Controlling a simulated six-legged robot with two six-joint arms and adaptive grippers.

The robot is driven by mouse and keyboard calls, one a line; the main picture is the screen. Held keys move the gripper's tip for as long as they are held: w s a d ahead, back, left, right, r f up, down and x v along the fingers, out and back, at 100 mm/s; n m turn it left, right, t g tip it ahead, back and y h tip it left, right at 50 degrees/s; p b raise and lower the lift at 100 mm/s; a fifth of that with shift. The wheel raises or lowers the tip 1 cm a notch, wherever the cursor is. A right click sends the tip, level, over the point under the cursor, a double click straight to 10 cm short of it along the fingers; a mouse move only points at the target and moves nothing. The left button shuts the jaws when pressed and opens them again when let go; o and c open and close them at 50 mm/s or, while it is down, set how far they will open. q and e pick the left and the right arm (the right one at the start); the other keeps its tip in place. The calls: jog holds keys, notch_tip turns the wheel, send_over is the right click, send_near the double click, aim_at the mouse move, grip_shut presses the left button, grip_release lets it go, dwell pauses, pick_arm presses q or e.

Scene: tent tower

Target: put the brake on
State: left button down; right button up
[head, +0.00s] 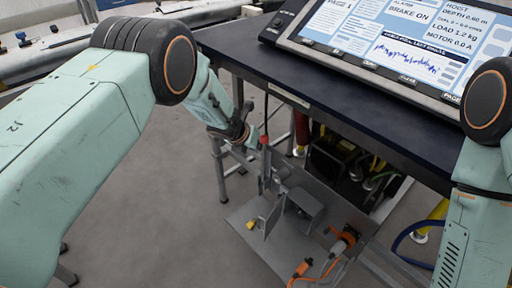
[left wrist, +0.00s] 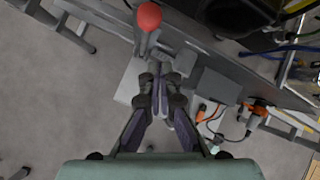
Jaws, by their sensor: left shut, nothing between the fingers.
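The brake lever (head: 266,160) stands on a grey metal plate below the dark table, with a red knob (head: 264,140) on top. In the left wrist view the red knob (left wrist: 149,16) is at the top, just beyond my fingertips. My left gripper (head: 246,137) is shut and empty, close beside the knob on its left in the head view. The left wrist view shows its fingers (left wrist: 160,78) together; whether they touch the lever I cannot tell. The monitor (head: 395,45) reads "BRAKE ON". My right gripper is out of the picture; only part of that arm shows.
The dark table (head: 330,95) stands over the lever's right side. A grey box (head: 299,207) and an orange-and-black connector (head: 343,241) with cables are on the plate (head: 245,212). Hoses and a dark unit are under the table. Bare floor (head: 165,190) lies to the left.

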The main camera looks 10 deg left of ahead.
pick_arm(q)
notch_tip(320, 180, up, 9)
jog(key=s+p, duration=0.1)
jog(key=shift+p, duration=0.4)
jog(key=shift+f, duration=0.1)
jog(key=shift+s, duration=0.1)
jog(key=s+a+f+n+g, duration=0.1)
jog(key=s+f+n, duration=0.4)
jog(key=s+n, duration=0.65)
jog(key=s+a+f+n+g, duration=0.15)
jog(key=s+f+n, duration=0.6)
jog(key=n, duration=0.75)
jog(key=s+a+n+g+y, duration=0.1)
jog(key=s+a+n, duration=0.2)
jog(key=s, duration=0.6)
jog(key=s+a+n+g+y, duration=0.1)
jog(key=s+a+n, duration=0.2)
jog(key=s, duration=0.7)
jog(key=s+a+f+n+g+y, duration=0.1)
jog(key=s+n, duration=0.4)
jog(key=s, duration=0.5)
jog(key=shift+a+n+g, duration=0.35)
jog(key=shift+a+g, duration=0.1)
jog(key=shift+a, duration=0.55)
